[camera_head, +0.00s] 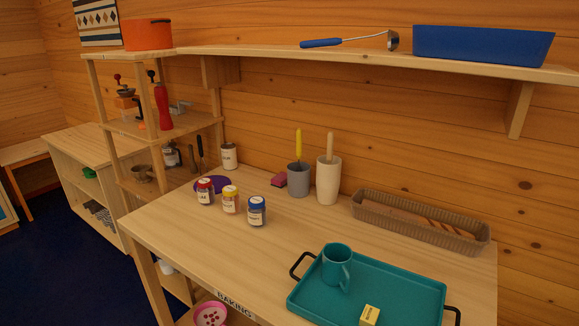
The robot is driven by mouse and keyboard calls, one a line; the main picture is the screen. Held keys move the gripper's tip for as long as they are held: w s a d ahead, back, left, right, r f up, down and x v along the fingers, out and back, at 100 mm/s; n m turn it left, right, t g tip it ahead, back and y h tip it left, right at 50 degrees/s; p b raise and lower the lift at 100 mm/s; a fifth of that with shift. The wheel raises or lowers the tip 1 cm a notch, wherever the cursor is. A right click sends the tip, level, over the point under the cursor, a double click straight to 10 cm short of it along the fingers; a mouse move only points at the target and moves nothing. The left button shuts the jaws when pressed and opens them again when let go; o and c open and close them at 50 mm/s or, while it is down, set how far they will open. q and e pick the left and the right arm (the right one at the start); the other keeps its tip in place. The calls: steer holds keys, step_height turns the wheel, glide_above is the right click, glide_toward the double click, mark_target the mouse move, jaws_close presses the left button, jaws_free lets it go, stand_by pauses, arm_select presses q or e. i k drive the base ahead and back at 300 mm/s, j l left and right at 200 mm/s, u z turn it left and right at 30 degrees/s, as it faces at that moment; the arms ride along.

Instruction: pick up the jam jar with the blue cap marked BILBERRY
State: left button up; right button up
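Three small jars stand upright in a row on the wooden table, left of its middle. The jar with the blue cap (257,211) is the rightmost and nearest; its white label is too small to read for certain. The jar with the yellow cap (230,199) stands to its left. The jar with the red cap (205,191) is leftmost. Neither of my grippers shows in the head view.
A teal tray (410,287) with a teal mug (336,266) and a small yellow box (369,315) lies right of the jars. A grey cup (299,179), cream crock (328,181) and bread basket (430,223) stand behind. Bare tabletop surrounds the jars' front.

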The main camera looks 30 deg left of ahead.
mark_target(257, 212)
steer(key=i+j+u, duration=0.3)
steer(key=j, duration=0.35)
steer(key=i+j+u, duration=0.3)
steer(key=j, duration=0.25)
steer(key=i+j+u, duration=0.3)
steer(key=i+j, duration=0.15)
steer(key=i, duration=0.05)
